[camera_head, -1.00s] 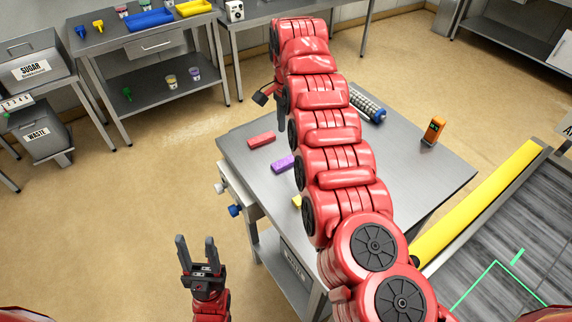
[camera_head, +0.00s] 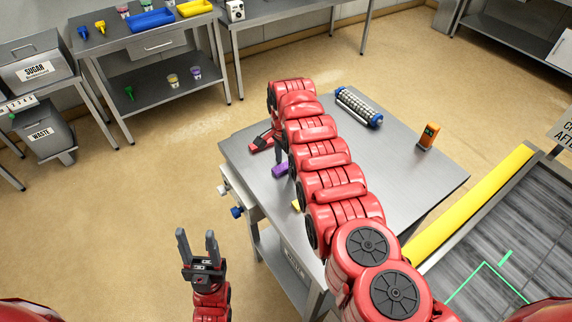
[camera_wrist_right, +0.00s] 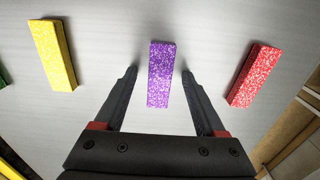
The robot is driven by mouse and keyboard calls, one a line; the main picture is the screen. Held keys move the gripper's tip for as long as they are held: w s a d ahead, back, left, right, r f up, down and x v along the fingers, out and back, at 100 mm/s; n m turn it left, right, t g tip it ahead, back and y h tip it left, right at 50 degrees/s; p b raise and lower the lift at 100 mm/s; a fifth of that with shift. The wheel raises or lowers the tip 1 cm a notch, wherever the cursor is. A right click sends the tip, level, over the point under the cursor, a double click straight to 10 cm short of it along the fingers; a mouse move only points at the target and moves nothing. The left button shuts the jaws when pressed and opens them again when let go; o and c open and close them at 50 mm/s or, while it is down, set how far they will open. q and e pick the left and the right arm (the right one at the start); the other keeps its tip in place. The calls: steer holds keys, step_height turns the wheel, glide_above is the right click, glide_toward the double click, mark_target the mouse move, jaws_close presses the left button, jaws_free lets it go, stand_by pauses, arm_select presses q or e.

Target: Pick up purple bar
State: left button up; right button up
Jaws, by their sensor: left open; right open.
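The purple bar (camera_head: 280,169) lies on the steel table (camera_head: 400,170), partly hidden by my right arm in the head view. In the right wrist view the speckled purple bar (camera_wrist_right: 160,75) lies between the two fingers of my right gripper (camera_wrist_right: 157,80), with a gap on each side. The right gripper is open and empty. In the head view its fingers are mostly hidden by the arm. My left gripper (camera_head: 197,245) is open and empty, off the table's left side.
A red bar (camera_wrist_right: 254,77) and a yellow bar (camera_wrist_right: 53,55) lie either side of the purple bar. A blue-ended roller (camera_head: 358,107) and an orange device (camera_head: 428,135) stand farther back on the table. A yellow-edged conveyor (camera_head: 480,197) is at the right.

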jaws_close()
stand_by(0.3)
steer(key=shift+r, duration=0.15)
